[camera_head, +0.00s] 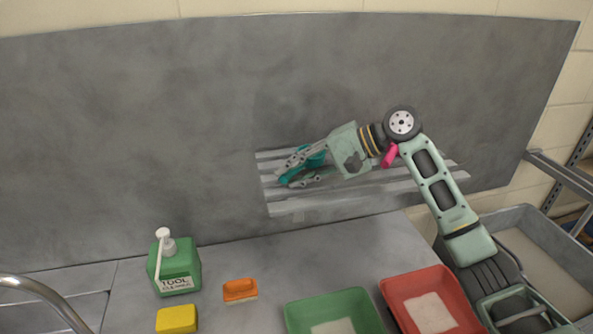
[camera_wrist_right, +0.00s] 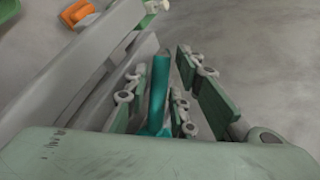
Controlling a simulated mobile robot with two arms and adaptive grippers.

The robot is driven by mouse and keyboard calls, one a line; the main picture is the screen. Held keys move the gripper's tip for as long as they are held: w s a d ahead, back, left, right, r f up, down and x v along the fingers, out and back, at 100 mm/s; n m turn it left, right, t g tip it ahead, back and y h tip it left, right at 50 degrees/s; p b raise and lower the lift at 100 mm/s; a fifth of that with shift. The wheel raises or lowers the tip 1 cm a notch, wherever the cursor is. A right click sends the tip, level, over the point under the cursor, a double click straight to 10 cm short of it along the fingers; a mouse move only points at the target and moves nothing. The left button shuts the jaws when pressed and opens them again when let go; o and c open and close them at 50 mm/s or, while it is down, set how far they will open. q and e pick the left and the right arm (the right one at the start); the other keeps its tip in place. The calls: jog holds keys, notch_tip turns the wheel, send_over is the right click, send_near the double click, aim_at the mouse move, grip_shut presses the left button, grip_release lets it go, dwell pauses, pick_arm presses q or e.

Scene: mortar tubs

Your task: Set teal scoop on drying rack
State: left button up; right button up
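The teal scoop (camera_head: 316,158) is at the left part of the grey slatted drying rack (camera_head: 290,208) by the back wall. My right gripper (camera_head: 284,178) reaches over the rack from the right, with its fingers on either side of the scoop. In the right wrist view the scoop's teal handle (camera_wrist_right: 158,92) stands between the spread fingers of the gripper (camera_wrist_right: 160,75), with gaps beside it. The gripper looks open around the scoop. Its fingers hide part of the scoop, and contact with the slats cannot be made out. My left gripper is not in view.
On the counter are a green tool cleaner bottle (camera_head: 175,268), an orange brush (camera_head: 240,290), a yellow sponge (camera_head: 177,320), a green tub (camera_head: 300,318) and a red tub (camera_head: 400,290). A faucet (camera_head: 45,290) is at the left.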

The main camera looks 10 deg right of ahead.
jog(key=shift+r, duration=0.1)
jog(key=shift+d+r, duration=0.15)
jog(key=shift+d, duration=0.1)
jog(key=b+v, duration=0.3)
jog(key=v, duration=0.7)
jog(key=shift+s+d+r, duration=0.15)
jog(key=shift+s+d, duration=0.05)
jog(key=shift+s+d+r, duration=0.2)
jog(key=shift+d+r, duration=0.1)
